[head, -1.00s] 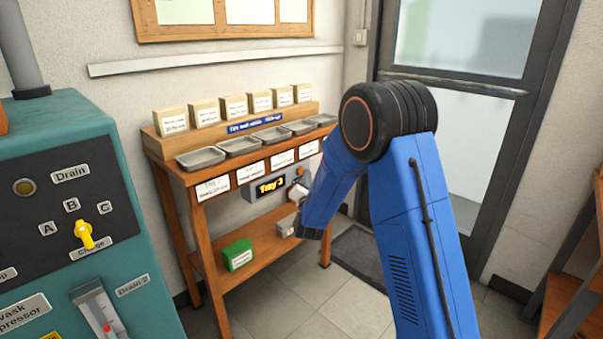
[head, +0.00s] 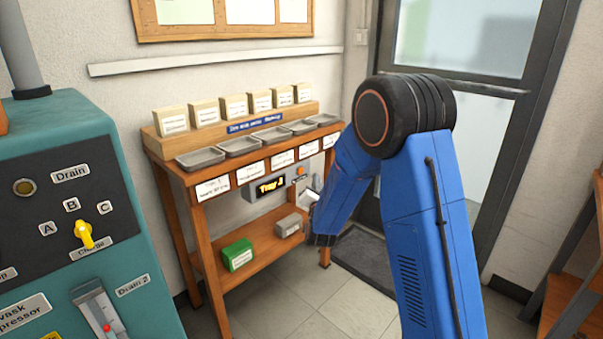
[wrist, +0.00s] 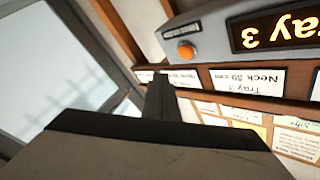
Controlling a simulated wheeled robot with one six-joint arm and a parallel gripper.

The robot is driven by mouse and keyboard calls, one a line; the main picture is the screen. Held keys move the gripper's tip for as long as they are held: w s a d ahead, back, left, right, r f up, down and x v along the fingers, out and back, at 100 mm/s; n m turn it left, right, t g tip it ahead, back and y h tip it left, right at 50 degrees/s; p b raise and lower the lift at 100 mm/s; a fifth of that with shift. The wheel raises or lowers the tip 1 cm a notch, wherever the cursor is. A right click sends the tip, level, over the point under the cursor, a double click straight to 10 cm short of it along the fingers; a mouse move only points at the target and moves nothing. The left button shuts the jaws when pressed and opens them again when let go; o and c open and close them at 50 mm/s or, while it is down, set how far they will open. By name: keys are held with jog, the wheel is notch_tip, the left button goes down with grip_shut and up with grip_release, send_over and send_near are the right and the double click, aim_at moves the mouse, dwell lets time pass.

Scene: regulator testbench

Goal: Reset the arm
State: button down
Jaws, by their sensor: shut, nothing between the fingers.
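My blue arm (head: 425,220) rises in the right half of the head view and bends down at a black joint. Its forearm reaches down in front of the bench's right end, and I cannot make out the fingers there. In the wrist view my gripper (wrist: 161,84) shows as dark fingers closed together with nothing between them. They point towards the bench front, near the tray labels, apart from the grey display box (head: 275,186). The box reads "Tray 3" and has an orange button, seen upside down in the wrist view (wrist: 186,52).
The wooden bench (head: 180,168) holds metal trays and several labelled boxes. A green box (head: 237,255) and a grey box (head: 290,225) sit on its lower shelf. A teal machine (head: 60,220) stands left, a glass door (head: 455,140) behind my arm.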

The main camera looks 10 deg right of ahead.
jog(key=shift+s+d, duration=0.2)
jog(key=shift+s, duration=0.15)
jog(key=s+d+r+n+g+y, duration=0.1)
jog(key=s+r+n+g+y, duration=0.2)
jog(key=s, duration=0.6)
jog(key=s+d+r+n+g+y, duration=0.15)
jog(key=s+r+g, duration=0.3)
jog(key=s, duration=0.45)
jog(key=s+d+f+n+g, duration=0.1)
jog(key=s+d+n+g, duration=0.1)
jog(key=s, duration=1.6)
jog(key=s+d+f+n+g+h, duration=0.1)
jog(key=s+g, duration=0.4)
jog(key=s, duration=1.3)
jog(key=shift+d+f+n, duration=0.6)
jog(key=shift+d+n, duration=0.05)
jog(key=shift+n, duration=0.2)
